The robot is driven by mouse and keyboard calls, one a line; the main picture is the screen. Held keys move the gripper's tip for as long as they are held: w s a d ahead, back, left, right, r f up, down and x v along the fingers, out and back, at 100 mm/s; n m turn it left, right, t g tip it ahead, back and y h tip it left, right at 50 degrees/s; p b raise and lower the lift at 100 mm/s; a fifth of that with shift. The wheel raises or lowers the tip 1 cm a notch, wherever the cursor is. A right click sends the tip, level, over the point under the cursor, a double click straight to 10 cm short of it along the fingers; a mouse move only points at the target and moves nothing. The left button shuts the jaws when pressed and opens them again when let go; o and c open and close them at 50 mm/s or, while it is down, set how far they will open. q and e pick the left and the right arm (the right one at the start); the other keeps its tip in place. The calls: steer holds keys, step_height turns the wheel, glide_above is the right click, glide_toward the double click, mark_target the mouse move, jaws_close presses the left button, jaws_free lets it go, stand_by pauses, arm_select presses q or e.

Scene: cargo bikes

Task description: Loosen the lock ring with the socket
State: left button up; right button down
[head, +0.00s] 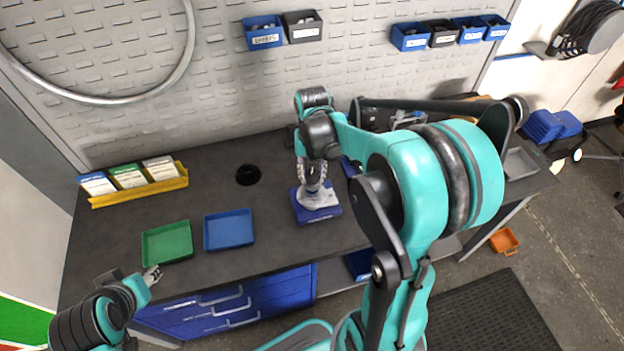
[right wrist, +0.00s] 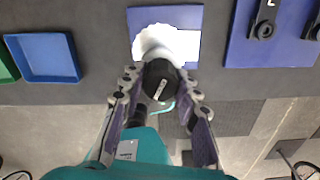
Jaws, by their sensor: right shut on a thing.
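My right gripper (head: 314,184) is over the blue stand (head: 327,213) on the dark workbench. In the right wrist view its two fingers (right wrist: 160,88) are shut on a dark round part, which I take to be the socket (right wrist: 158,72). A pale, shiny round piece (right wrist: 180,42) sits on the blue stand (right wrist: 138,16), just past the socket. I cannot tell whether socket and piece touch, and I cannot make out the lock ring. My left gripper (head: 152,276) is by the bench's front edge, near the green tray, with its fingers too small to read.
A green tray (head: 147,253) and a blue tray (head: 207,243) lie on the bench left of the stand. A yellow holder (head: 140,192) with cards stands behind them. A round black hole or disc (head: 248,175) lies between. My right arm hides much of the bench's right side.

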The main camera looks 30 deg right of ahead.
steer(key=m, duration=0.5)
steer(key=shift+m, duration=0.3)
steer(key=m, duration=0.9)
steer(key=shift+w+m, duration=0.1)
steer(key=shift+m, duration=0.3)
steer(key=m, duration=0.5)
steer(key=shift+m+b, duration=0.3)
steer(key=shift+m, duration=0.1)
steer(key=shift+f+b, duration=0.75)
steer(key=shift+f, duration=0.2)
steer(key=c, duration=1.9)
jaws_free()
jaws_close()
